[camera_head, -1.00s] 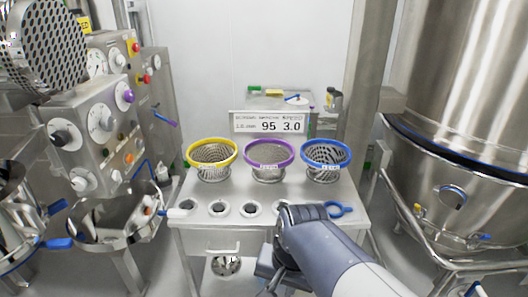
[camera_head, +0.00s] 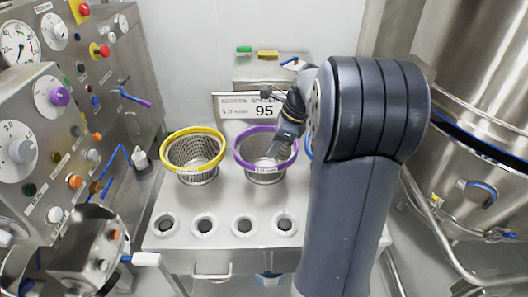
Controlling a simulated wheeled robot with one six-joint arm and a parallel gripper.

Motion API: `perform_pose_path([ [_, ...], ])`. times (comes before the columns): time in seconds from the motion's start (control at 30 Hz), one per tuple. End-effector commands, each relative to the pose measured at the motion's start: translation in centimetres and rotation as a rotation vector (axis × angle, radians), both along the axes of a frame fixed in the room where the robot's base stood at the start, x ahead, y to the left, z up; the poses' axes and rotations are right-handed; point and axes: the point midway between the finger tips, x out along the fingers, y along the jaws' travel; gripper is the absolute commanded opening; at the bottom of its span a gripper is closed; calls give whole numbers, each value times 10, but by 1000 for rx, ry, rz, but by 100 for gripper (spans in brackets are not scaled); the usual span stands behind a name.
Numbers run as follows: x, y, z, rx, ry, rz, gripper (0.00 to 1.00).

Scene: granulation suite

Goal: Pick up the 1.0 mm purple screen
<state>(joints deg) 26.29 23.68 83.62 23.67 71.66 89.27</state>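The purple-rimmed screen (camera_head: 240,157) is a metal mesh basket with a small label on its front rim. It stands upright on the steel table, right of the yellow-rimmed screen. My gripper (camera_head: 276,150) reaches down from the right at the purple screen, its tip over or inside the mouth of the basket. My arm's dark links cover the right side of the table. The fingers are small and dark here, and I cannot tell whether they are open or touch the rim.
The yellow-rimmed screen (camera_head: 194,134) stands close on the left. The blue-rimmed screen (camera_head: 308,146) is mostly hidden behind my arm. A sign reading 95 (camera_head: 240,108) stands behind. Several round holders line the table's front (camera_head: 185,252). A control cabinet is left, a steel vessel right.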

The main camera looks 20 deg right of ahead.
Motion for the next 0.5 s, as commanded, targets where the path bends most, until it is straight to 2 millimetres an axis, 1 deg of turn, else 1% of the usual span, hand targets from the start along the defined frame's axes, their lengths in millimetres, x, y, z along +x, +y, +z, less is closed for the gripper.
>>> perform_pose_path([
  [0.03, 1, 3, -9, 2, 3, 2, 30],
  [0.1, 3, 6, -17, 1, 2, 2, 30],
  [0.27, 6, 10, -28, 1, 1, 2, 30],
  [0.37, 7, 11, -38, 0, 1, 3, 30],
  [0.5, 10, 15, -60, 0, 4, 3, 30],
])
